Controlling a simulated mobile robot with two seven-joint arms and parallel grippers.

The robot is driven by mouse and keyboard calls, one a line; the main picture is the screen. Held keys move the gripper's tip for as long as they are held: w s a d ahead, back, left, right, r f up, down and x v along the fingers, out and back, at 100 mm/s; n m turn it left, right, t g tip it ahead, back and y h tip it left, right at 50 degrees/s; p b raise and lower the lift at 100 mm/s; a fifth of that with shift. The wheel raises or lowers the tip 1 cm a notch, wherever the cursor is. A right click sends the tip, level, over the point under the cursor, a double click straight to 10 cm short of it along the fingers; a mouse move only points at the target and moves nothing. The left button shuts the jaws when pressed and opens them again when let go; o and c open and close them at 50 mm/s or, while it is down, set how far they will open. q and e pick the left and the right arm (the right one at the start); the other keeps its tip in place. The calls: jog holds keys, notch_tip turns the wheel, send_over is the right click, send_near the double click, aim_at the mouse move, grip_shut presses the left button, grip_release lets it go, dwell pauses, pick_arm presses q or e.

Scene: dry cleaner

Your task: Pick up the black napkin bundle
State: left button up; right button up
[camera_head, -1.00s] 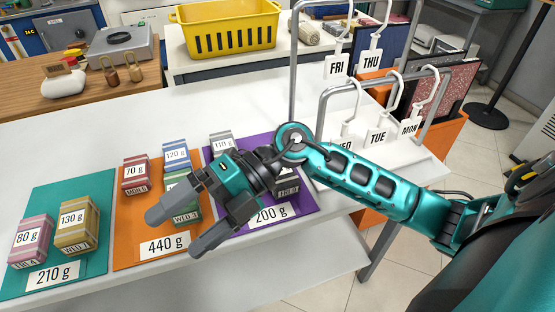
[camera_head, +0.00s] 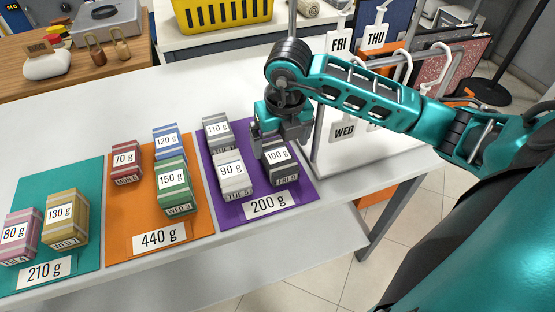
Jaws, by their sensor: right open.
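The black napkin bundle (camera_head: 284,172), labelled 100 g, sits at the right on the purple mat (camera_head: 232,214). My right gripper (camera_head: 275,146) points down over its top, at its back edge; it is open, and the exact gap between fingers and bundle is hard to see. A white bundle (camera_head: 233,180) labelled 90 g stands close to its left. A grey bundle (camera_head: 217,136) labelled 110 g stands behind the white one. My left gripper is not in view.
The orange mat (camera_head: 125,245) holds the 70 g (camera_head: 125,166), 120 g and 150 g (camera_head: 174,190) bundles. The teal mat (camera_head: 85,262) holds the 80 g and 130 g bundles. A metal rack with day tags (camera_head: 340,41) stands close behind my right arm.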

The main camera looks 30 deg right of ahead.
aim_at(278, 155)
jog(key=f, duration=0.2)
jog(key=w+f, duration=0.1)
jog(key=f, duration=0.2)
jog(key=shift+f, duration=0.35)
jog(key=c, duration=1.1)
